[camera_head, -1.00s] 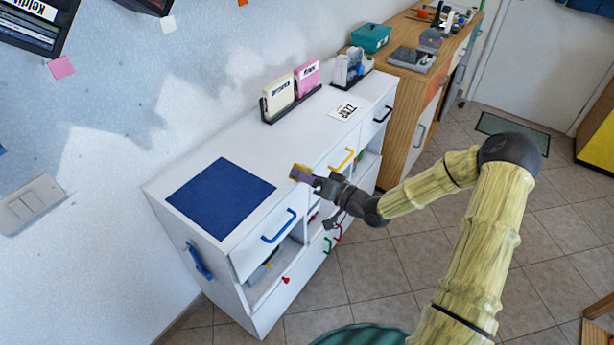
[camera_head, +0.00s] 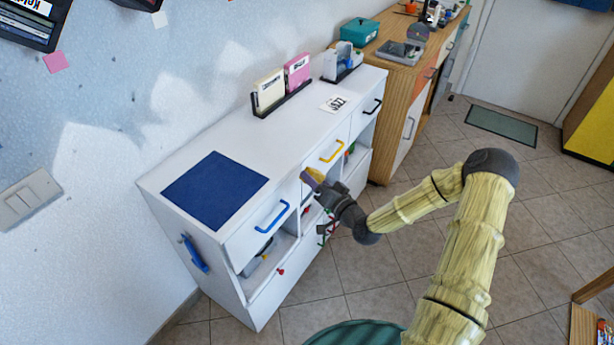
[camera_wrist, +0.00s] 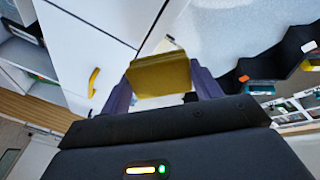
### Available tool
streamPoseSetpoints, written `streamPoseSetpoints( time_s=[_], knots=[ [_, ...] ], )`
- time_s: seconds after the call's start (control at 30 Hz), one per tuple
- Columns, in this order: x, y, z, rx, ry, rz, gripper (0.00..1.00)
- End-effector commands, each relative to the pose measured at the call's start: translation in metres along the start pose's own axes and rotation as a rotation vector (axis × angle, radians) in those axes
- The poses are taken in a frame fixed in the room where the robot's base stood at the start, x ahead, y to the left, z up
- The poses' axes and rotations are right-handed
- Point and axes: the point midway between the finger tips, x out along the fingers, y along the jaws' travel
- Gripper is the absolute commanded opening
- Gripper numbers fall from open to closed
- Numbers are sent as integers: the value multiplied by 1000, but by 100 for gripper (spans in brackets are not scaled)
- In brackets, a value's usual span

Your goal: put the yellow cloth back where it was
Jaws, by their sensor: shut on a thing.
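The yellow cloth (camera_wrist: 160,76) is a folded yellow block between the two purple fingers of my gripper (camera_wrist: 163,92) in the wrist view. My gripper is shut on it. In the head view my gripper (camera_head: 313,178) is held in front of the white cabinet (camera_head: 285,128), near its top front edge, between the blue handle and the yellow handle. Only a small bit of yellow shows at the fingertips there. I cannot tell whether the cloth touches the cabinet.
A dark blue mat (camera_head: 215,190) lies on the cabinet top. Two boxes in a black holder (camera_head: 282,99) and a white card (camera_head: 334,104) stand or lie farther back. Blue (camera_head: 271,217) and yellow (camera_head: 332,151) drawer handles stick out at the front. The cabinet top's middle is clear.

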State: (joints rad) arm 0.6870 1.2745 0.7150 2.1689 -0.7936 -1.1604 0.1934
Motion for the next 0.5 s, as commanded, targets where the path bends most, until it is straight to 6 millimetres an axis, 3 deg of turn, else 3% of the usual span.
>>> streamPoseSetpoints(
  time_s=[0.3,0.5],
  knots=[
    [-30,81,26,9,248,254,45],
    [-53,117,42,4,367,372,45]
  ],
)
